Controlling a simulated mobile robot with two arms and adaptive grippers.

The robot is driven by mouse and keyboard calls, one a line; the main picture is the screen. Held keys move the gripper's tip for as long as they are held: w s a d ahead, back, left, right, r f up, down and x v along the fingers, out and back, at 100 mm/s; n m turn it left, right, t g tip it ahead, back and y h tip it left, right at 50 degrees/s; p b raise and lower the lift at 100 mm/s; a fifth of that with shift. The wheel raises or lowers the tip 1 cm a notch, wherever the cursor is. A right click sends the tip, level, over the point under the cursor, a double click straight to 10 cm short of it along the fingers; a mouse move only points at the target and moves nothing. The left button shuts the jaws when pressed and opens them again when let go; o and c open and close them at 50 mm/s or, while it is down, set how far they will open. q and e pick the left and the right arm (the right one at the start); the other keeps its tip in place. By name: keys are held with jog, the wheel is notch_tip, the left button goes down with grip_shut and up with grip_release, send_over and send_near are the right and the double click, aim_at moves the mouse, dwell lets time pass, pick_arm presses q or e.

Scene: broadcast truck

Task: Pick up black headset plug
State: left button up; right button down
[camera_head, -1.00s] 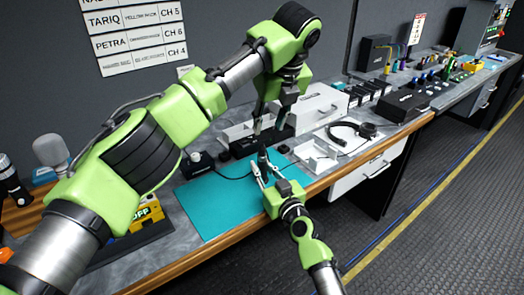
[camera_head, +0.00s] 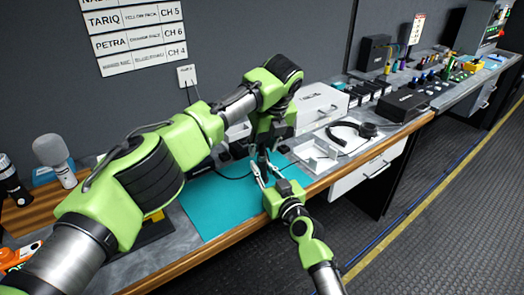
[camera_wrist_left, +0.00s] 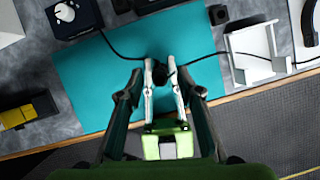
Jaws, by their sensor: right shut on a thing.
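The black headset plug (camera_wrist_left: 163,70) is a small dark piece with a thin cable, above the teal mat in the left wrist view. My right gripper (camera_head: 264,174) is shut on it, with its pale fingertips at either side. My left gripper (camera_head: 264,150) points down from above, just over the right fingertips. In the head view the plug is mostly hidden between the two grippers.
The teal mat (camera_head: 215,205) lies on the bench. A headset (camera_head: 352,132) and a white holder (camera_head: 318,156) are to the right. A black box with a knob (camera_wrist_left: 75,17) is at the upper left in the wrist view. The bench's front edge is close.

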aim_at(263, 145)
pick_arm(q)
grip_shut()
notch_tip(263, 145, up, 10)
jog(key=shift+r, duration=0.1)
pick_arm(e)
jog(key=c, duration=1.8)
grip_release()
